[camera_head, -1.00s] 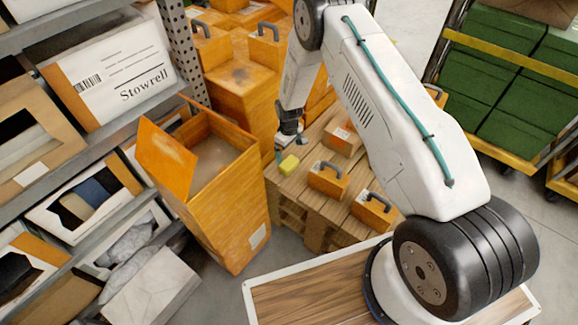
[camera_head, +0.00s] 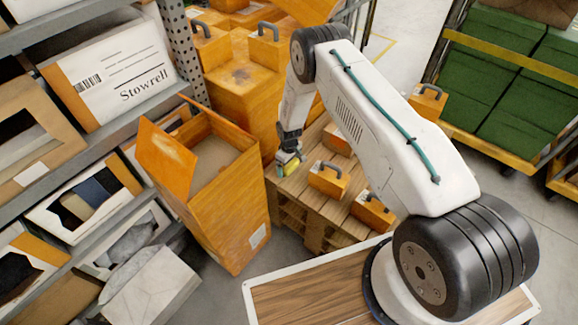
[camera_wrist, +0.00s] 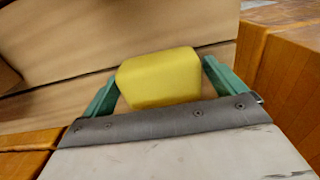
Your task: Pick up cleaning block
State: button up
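The cleaning block is a small yellow block with rounded edges (camera_wrist: 158,80). In the head view it (camera_head: 290,170) is mostly covered by my gripper (camera_head: 287,161), at the left corner of a wooden pallet (camera_head: 300,195). In the wrist view the block lies between my two green fingers, one at each side. The fingers are spread about the block's width, with narrow gaps beside it, so the gripper looks open around it. The block seems to rest on the pallet boards; its underside is hidden.
Orange toolboxes with dark handles (camera_head: 328,179) stand on the pallet right of the block. A tall open orange bin (camera_head: 225,215) stands close on the left. Shelves with boxes (camera_head: 115,65) line the left. Green crates (camera_head: 505,85) stand on the right.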

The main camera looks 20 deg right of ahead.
jog(key=c, duration=0.8)
jog(key=shift+r, duration=0.15)
jog(key=shift+r, duration=0.6)
notch_tip(320, 180, up, 2)
jog(key=shift+r, duration=0.15)
jog(key=s+a+r, duration=0.1)
jog(key=s+a, duration=0.2)
jog(key=s, duration=1.2)
jog(key=shift+s+a+r, duration=0.15)
jog(key=shift+s, duration=0.2)
